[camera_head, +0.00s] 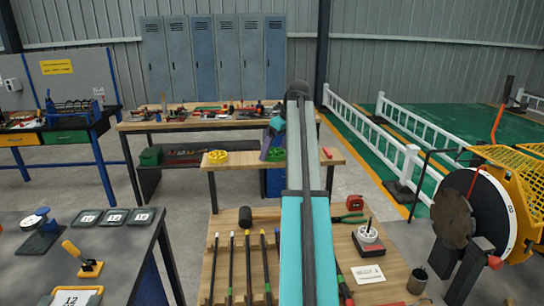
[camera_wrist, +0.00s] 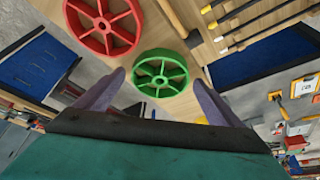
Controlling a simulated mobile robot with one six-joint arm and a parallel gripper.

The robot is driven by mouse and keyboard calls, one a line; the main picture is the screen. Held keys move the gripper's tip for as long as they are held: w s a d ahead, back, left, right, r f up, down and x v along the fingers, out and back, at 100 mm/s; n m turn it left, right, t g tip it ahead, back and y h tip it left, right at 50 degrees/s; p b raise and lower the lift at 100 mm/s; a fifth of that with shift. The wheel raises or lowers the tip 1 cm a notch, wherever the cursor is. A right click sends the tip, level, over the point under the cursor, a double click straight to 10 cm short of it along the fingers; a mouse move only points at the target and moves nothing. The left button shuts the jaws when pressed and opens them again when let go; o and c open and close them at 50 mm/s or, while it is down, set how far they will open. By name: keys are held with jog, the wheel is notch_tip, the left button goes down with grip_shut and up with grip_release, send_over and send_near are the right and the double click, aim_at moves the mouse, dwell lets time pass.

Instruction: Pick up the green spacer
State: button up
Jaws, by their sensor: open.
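The green spacer (camera_wrist: 160,79) is a spoked wheel lying flat on a wooden bench top. In the wrist view it is near the middle, just beyond and between the two purple fingers of my gripper (camera_wrist: 158,88). The fingers are spread wide with nothing held between them. In the head view the green spacer (camera_head: 278,154) is partly hidden by my arm, and my gripper (camera_head: 269,146) shows as a purple finger just left of it.
A larger red spacer (camera_wrist: 101,24) lies close beside the green one. A yellow spacer (camera_head: 217,157) lies on the same wooden bench (camera_head: 240,162), farther left. A nearer table (camera_head: 220,270) holds rods, a black mallet (camera_head: 258,215) and a tape measure (camera_head: 355,202).

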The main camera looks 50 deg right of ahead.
aim_at(271, 151)
jog(key=c, duration=1.3)
jog(key=shift+o, duration=0.2)
jog(key=shift+r, duration=0.1)
jog(key=shift+r+b, duration=0.75)
jog(key=shift+r, duration=0.9)
jog(key=s+a+b, duration=0.2)
jog(key=s+a, duration=0.2)
jog(key=s, duration=0.2)
jog(key=s+a+r+b, duration=0.1)
jog(key=s+a, duration=0.4)
jog(key=s, duration=0.2)
jog(key=shift+s+r+b, duration=0.15)
jog(key=shift+r+b, duration=0.1)
jog(key=shift+b, duration=0.15)
